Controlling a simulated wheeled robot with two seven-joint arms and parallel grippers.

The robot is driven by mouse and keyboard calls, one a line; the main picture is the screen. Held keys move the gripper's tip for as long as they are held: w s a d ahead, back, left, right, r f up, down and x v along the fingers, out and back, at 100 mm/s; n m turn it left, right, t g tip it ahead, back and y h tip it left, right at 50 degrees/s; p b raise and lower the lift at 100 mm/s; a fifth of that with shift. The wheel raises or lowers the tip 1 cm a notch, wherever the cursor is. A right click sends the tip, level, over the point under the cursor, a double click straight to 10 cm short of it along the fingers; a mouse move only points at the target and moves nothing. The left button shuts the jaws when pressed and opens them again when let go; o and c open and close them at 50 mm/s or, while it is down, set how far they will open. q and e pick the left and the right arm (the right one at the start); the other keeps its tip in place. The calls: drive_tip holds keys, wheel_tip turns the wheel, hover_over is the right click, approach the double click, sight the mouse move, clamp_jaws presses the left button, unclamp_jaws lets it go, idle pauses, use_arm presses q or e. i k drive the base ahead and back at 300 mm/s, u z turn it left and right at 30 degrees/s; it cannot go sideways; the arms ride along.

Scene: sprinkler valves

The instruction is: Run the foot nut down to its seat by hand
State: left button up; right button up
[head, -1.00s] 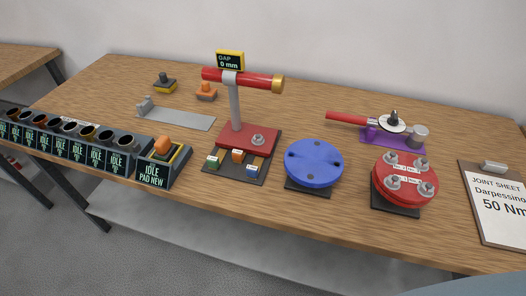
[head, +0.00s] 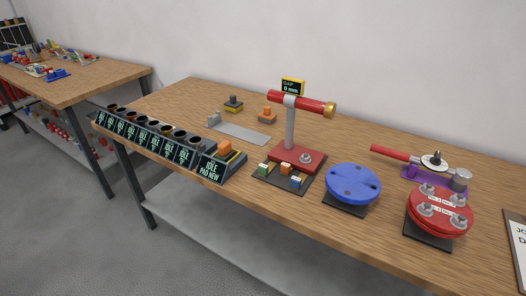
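A red pipe (head: 305,103) with a brass end rests on a grey post (head: 290,130) rising from a red foot plate (head: 288,156). A grey nut (head: 305,158) sits on the right part of this foot plate; its gap to the plate is too small to tell. A display (head: 291,86) above the pipe reads GAP 0 mm. Neither of my grippers is in view.
A blue disc (head: 353,183) and a red flange (head: 440,212) with several nuts stand to the right. A purple stand (head: 425,180) holds a red-handled tool (head: 396,153). Labelled cups (head: 150,138) line the left front edge. A second bench (head: 85,80) stands at left.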

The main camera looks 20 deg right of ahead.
sight(305, 159)
drive_tip(key=u, duration=0.35)
drive_tip(key=i, duration=0.9)
drive_tip(key=z, duration=1.4)
